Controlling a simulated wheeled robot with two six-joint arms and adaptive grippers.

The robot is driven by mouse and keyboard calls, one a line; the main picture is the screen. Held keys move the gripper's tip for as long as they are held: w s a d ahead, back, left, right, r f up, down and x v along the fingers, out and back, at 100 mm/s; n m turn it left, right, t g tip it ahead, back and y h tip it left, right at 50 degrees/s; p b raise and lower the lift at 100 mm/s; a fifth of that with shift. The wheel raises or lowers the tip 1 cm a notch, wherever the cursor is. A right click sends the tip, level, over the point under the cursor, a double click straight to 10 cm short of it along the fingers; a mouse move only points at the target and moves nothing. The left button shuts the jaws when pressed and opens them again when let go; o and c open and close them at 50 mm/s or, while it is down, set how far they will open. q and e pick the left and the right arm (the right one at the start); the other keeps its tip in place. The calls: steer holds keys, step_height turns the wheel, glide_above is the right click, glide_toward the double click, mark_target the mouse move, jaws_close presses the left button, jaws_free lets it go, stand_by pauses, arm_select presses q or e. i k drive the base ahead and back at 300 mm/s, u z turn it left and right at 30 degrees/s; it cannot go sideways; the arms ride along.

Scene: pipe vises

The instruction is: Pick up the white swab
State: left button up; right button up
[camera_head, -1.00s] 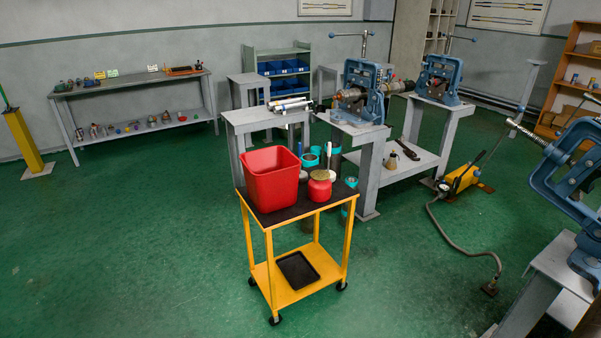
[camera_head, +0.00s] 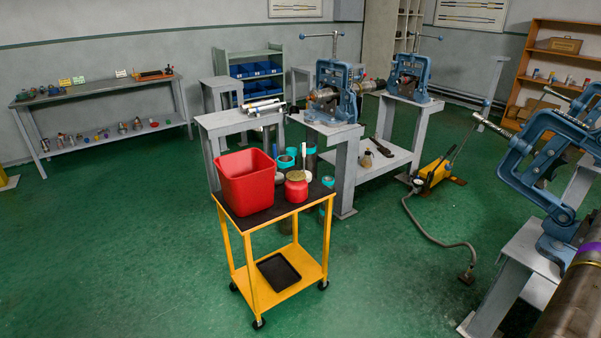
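A slim white upright stick (camera_head: 307,150), which looks like the white swab, shows at the back right of the yellow cart (camera_head: 255,225). Its lower end is hard to make out near the teal-rimmed cylinders behind the cart. A red jar (camera_head: 297,192) with a tan top stands in front of it on the cart's dark top. A red bin (camera_head: 247,188) stands to the left. Neither of my grippers is in view.
A black tray (camera_head: 278,272) lies on the cart's lower shelf. Blue pipe vises (camera_head: 335,90) stand on grey benches behind, and another (camera_head: 545,165) is at the right. A hose (camera_head: 430,232) lies on the floor. The green floor at left is clear.

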mark_target(309, 175)
steer(key=z, duration=0.45)
steer(key=i, duration=1.65)
steer(key=u, duration=0.55)
steer(key=i, duration=0.95)
steer(key=u, duration=0.6)
